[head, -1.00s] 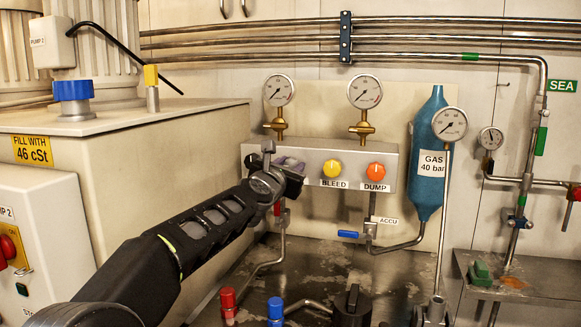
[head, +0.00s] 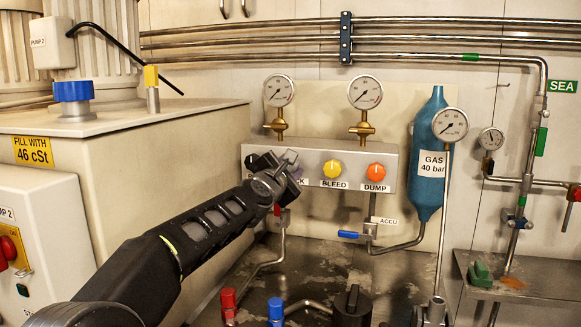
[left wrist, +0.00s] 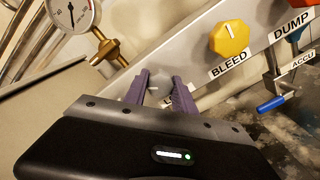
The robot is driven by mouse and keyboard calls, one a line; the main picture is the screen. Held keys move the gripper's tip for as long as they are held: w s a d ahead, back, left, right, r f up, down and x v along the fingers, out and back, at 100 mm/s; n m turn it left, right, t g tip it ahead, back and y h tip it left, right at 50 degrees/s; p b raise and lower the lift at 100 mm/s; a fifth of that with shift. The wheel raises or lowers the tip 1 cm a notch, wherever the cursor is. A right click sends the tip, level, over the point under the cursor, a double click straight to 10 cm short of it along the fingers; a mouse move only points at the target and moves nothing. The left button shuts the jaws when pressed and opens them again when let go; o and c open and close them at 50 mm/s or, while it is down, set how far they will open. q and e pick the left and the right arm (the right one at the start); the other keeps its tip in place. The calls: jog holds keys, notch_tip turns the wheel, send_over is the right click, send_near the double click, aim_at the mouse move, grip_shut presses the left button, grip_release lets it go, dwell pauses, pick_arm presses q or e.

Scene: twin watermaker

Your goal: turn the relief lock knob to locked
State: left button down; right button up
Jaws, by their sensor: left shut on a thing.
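The relief lock knob is on the grey valve block (head: 323,155), left of the yellow BLEED knob (head: 330,169). In the head view my left gripper (head: 288,160) covers most of it, and only the end of its label shows. In the left wrist view the purple fingers of my left gripper (left wrist: 162,82) stand on either side of the pale grey knob (left wrist: 160,88), shut on it. The label below it is mostly hidden. The knob's pointer direction cannot be made out. My right gripper is not in view.
The orange DUMP knob (head: 375,172) is right of BLEED on the same block. Two gauges (head: 279,91) stand above the block. A blue gas bottle (head: 429,155) is to the right. A blue-handled valve (head: 349,234) sits below. A large beige tank (head: 165,160) stands left of my arm.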

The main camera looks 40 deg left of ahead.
pick_arm(q)
jog(key=m, duration=0.5)
jog(key=shift+m, duration=0.3)
jog(key=m+p, duration=0.1)
jog(key=m, duration=0.4)
jog(key=shift+m, duration=0.3)
jog(key=c, duration=1)
grip_release()
jog(key=shift+c, duration=0.2)
jog(key=v, duration=0.7)
jog(key=shift+s+d, duration=0.2)
jog(key=shift+s, duration=0.15)
